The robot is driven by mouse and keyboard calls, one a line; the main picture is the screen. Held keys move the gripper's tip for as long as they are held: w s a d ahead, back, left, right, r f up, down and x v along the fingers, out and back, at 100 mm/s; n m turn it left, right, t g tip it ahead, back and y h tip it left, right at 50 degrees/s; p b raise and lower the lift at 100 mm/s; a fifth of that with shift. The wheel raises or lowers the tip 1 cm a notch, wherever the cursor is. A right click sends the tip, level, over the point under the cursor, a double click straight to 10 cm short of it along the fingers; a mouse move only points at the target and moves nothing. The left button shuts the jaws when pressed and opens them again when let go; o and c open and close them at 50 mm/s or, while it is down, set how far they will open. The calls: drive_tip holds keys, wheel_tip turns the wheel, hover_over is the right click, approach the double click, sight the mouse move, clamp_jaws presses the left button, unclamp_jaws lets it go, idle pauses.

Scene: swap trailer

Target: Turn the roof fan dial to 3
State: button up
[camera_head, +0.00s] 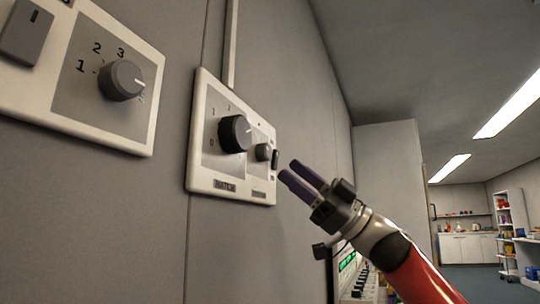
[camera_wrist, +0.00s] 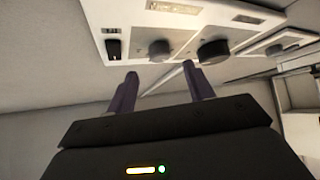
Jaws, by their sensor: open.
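Two wall panels with dials show in the head view. The left panel (camera_head: 148,60) has a grey dial (camera_head: 122,81) marked 1, 2, 3 and more; its white pointer points right, past the 3. The middle panel (camera_head: 199,165) has a large black dial (camera_head: 234,134) with its white mark to the right, a small grey knob (camera_head: 263,152) and a black switch (camera_head: 275,159). I cannot tell from the labels which dial is the roof fan's. My gripper (camera_head: 288,169) is open and empty, just right of the middle panel. The wrist view shows the black dial (camera_wrist: 213,50) beyond my fingers.
A grey rocker switch (camera_head: 26,33) is at the far upper left. A vertical conduit (camera_head: 231,45) runs above the middle panel. A device with green lights (camera_head: 348,262) is below my arm. Shelving (camera_head: 504,225) stands far right. The wall between the panels is clear.

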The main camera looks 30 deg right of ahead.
sight(270, 156)
drive_tip(key=p+x, duration=0.1)
drive_tip(key=x, duration=0.4)
drive_tip(key=shift+a+p, duration=0.1)
drive_tip(key=shift+p, duration=0.25)
drive_tip(key=c, duration=1)
drive_tip(key=shift+o, duration=0.2)
drive_tip(key=shift+f+b, duration=0.1)
drive_tip(key=shift+b, duration=0.25)
